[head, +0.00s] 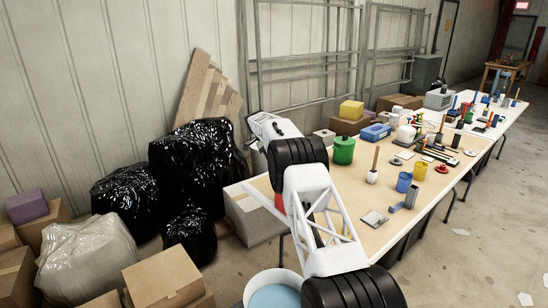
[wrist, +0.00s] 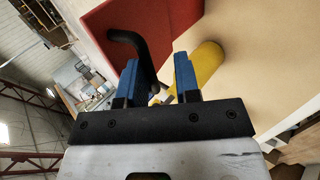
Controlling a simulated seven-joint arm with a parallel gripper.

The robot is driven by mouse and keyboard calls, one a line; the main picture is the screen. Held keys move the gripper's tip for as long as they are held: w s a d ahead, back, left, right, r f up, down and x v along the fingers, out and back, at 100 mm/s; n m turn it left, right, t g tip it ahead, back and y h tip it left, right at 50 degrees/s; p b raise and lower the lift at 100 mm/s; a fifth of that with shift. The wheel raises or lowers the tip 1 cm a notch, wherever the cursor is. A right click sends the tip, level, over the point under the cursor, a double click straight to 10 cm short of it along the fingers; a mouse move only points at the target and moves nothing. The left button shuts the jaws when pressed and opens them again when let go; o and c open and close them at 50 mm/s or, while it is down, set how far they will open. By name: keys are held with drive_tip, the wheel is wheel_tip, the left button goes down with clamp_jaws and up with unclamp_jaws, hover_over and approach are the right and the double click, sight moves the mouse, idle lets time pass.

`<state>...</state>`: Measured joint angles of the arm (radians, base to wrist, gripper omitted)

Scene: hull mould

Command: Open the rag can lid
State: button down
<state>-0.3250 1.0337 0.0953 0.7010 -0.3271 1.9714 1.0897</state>
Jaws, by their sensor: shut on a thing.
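A large red surface (wrist: 150,22), which looks like the rag can, fills the top of the wrist view. A bent black handle (wrist: 126,37) stands out from it and runs down between the blue fingers of my gripper (wrist: 157,62). My gripper is shut on this handle, with its lower part hidden between the fingers. In the head view a small piece of a red thing (head: 280,203) shows beside my white arm link at the table's near end. My arm hides most of it, and the fingers cannot be made out there.
A yellow cylinder (wrist: 207,62) lies close to the right finger in the wrist view. The long table (head: 341,202) holds a green can (head: 344,151), blue cup (head: 404,182), yellow cup (head: 420,171) and several tools. Black bags (head: 190,165) and boxes (head: 165,277) crowd the left floor.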

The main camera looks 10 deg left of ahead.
drive_tip(key=shift+w+a+f, duration=0.1)
drive_tip(key=shift+a+f, duration=0.2)
drive_tip(key=c, duration=1.2)
unclamp_jaws()
drive_tip(key=shift+d+r, duration=0.15)
drive_tip(key=shift+r, duration=0.1)
